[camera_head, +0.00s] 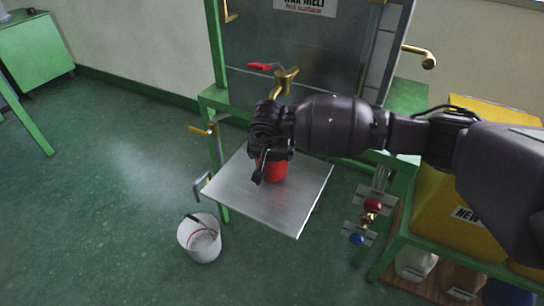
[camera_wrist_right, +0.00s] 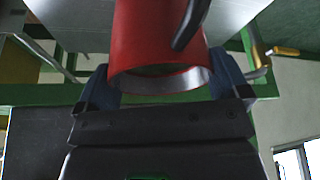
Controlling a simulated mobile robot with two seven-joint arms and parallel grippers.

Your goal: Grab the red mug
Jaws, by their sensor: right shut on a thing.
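The red mug (camera_head: 273,170) is at the metal shelf (camera_head: 300,210) below the brass tap in the head view, partly hidden by my right gripper (camera_head: 263,165). In the right wrist view the red mug (camera_wrist_right: 150,40) fills the top middle, with its pale inner rim and a dark handle showing. My right gripper (camera_wrist_right: 165,90) has one finger on each side of the mug and is shut on it. I cannot tell whether the mug touches the shelf. My left gripper is not in view.
The brass tap (camera_head: 284,80) with a red lever is just above the mug. A white bucket (camera_head: 200,238) stands on the floor left of the shelf. Red and blue valves (camera_head: 371,207) and a yellow container (camera_head: 450,215) are at the right. The floor at left is clear.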

